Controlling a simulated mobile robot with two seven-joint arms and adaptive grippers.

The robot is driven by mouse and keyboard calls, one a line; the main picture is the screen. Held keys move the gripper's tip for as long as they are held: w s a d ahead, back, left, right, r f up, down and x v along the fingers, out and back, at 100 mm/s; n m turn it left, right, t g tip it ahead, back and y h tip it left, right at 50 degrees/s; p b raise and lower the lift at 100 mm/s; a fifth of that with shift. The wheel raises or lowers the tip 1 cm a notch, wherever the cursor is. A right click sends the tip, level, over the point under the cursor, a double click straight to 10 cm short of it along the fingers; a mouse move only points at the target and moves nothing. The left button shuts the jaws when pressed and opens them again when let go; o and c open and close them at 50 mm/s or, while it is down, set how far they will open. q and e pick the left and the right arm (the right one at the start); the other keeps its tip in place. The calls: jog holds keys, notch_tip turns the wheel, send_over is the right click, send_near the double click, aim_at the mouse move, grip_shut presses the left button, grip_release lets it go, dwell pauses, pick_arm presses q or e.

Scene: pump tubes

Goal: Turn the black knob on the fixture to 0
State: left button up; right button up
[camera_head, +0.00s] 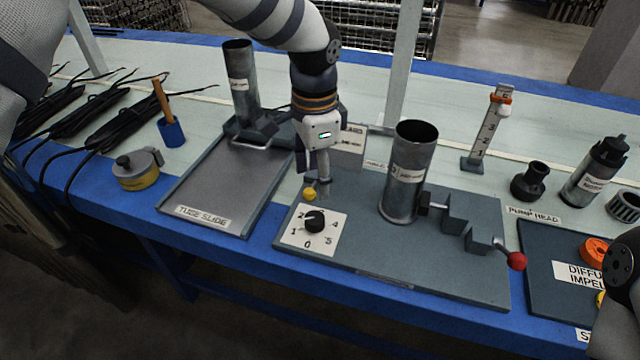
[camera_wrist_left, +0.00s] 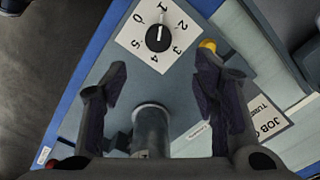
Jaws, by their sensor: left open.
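The black knob (camera_head: 315,221) sits on a white numbered dial plate (camera_head: 295,240) at the front left of the grey fixture (camera_head: 350,255). In the left wrist view the knob (camera_wrist_left: 158,38) is beyond the fingertips, with its white mark toward the low numbers; I cannot tell exactly which. The 0 is on the plate's front side in the head view. My left gripper (camera_head: 320,188) points down just behind the knob, apart from it. In the left wrist view it (camera_wrist_left: 163,62) is open, with nothing between its fingers. My right gripper is out of view.
A yellow button (camera_head: 309,194) stands just behind the dial. A metal tube (camera_head: 408,170) stands upright on the fixture, with a red-tipped lever (camera_head: 517,261) to its right. The tube slide tray (camera_head: 215,190) lies left. Pump parts stand right.

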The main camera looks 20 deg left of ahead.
aim_at(315, 217)
pick_arm(q)
notch_tip(315, 217, down, 11)
jog(key=shift+s+a+f+b, duration=0.1)
jog(key=shift+s+b, duration=0.05)
jog(key=shift+b, duration=0.3)
jog(key=c, duration=1.2)
